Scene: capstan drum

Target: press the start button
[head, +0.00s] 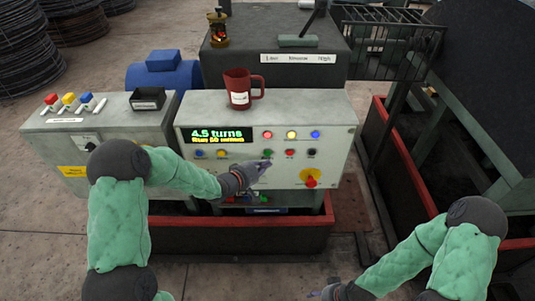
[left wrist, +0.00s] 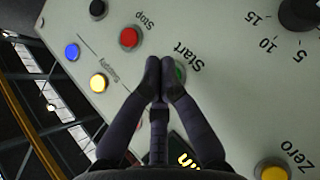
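The green start button (head: 267,153) is on the front of the pale control panel (head: 345,118). In the left wrist view the start button (left wrist: 181,72) shows beside the word "Start", partly hidden by my fingertips. My left gripper (head: 262,167) is in front of the panel, just below the button in the head view. In the left wrist view my left gripper (left wrist: 160,64) has its fingertips together with nothing between them. I cannot tell whether they touch the button. My right gripper (head: 322,293) is low at the bottom edge, far from the panel; its fingers are too small to judge.
A red stop button (left wrist: 129,38) is close beside the start button. A red-and-yellow emergency knob (head: 310,181) is at lower right of the panel. The display (head: 222,137) reads "4.5 turns". A red mug (head: 238,90) stands on top. A red-walled trough (head: 240,237) lies below.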

